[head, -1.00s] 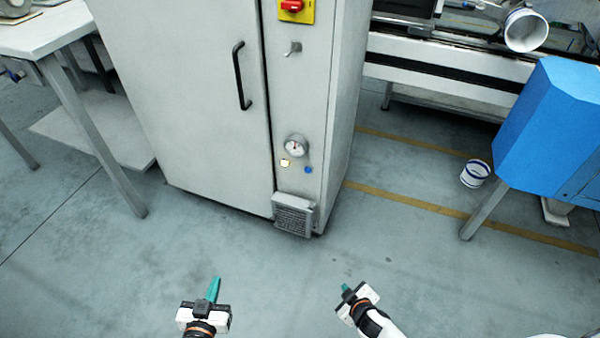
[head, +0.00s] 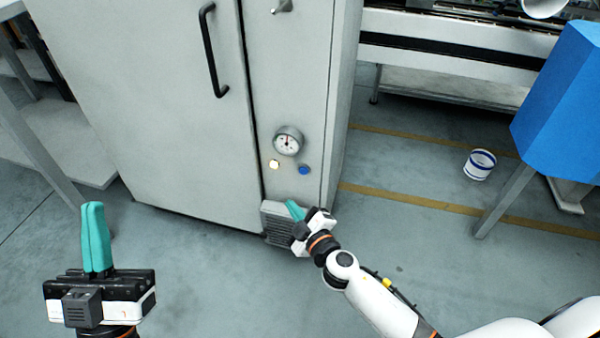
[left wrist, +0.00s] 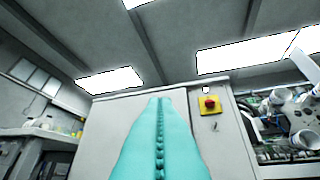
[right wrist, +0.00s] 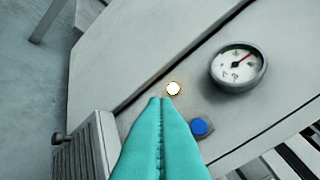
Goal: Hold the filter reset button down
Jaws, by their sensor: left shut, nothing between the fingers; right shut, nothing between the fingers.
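A grey cabinet (head: 160,120) has a narrow panel with a round gauge (head: 288,141), a lit pale button (head: 274,164) and a blue button (head: 304,170) below it. No label is readable, so I cannot tell which is the filter reset button. My right gripper (head: 292,207) is shut and empty, in front of the vent box below the buttons. In the right wrist view its tips point toward the lit button (right wrist: 173,89), with the blue button (right wrist: 199,127) to their right. My left gripper (head: 93,206) is shut and empty, at the lower left, away from the buttons.
A louvred vent box (head: 277,222) sticks out at the panel's foot, beside my right gripper. A black door handle (head: 212,50) is at upper left. A red knob on a yellow plate (left wrist: 209,105) sits higher up. A white bucket (head: 480,164) stands on the floor at right.

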